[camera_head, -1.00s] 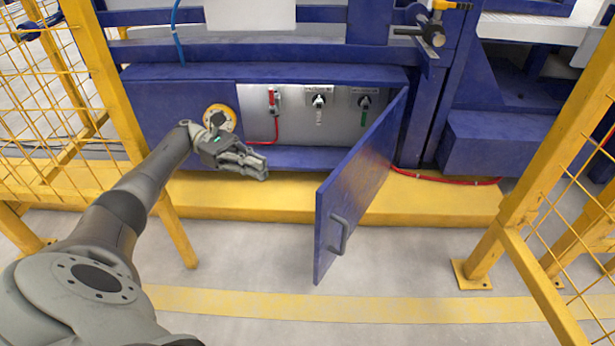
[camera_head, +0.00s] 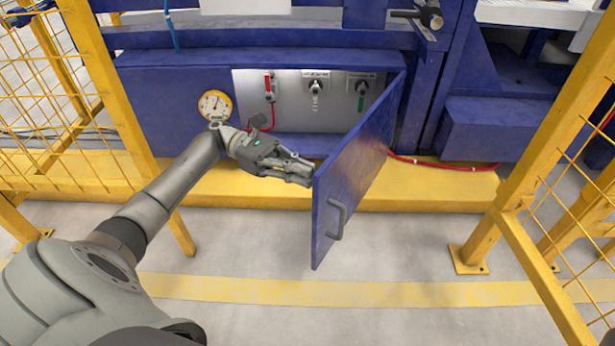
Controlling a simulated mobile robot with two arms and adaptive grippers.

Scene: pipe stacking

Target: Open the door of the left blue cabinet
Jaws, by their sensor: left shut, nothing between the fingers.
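The blue cabinet (camera_head: 160,120) stands low behind the yellow ledge in the head view. Its blue door (camera_head: 352,180) is swung open toward me, hinged on the right side. A grey handle (camera_head: 337,219) is on the door's outer face, near its free edge. My left gripper (camera_head: 308,175) is shut and empty. Its fingertips are at the door's free edge, on the inner side; whether they touch it I cannot tell. My right gripper is not in view.
Inside the cabinet a grey panel (camera_head: 330,110) bears a red-handled valve (camera_head: 268,86) and switches. A round gauge (camera_head: 215,105) is on the cabinet front. Yellow mesh fences stand left and right (camera_head: 520,190). The floor in front (camera_head: 260,240) is clear.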

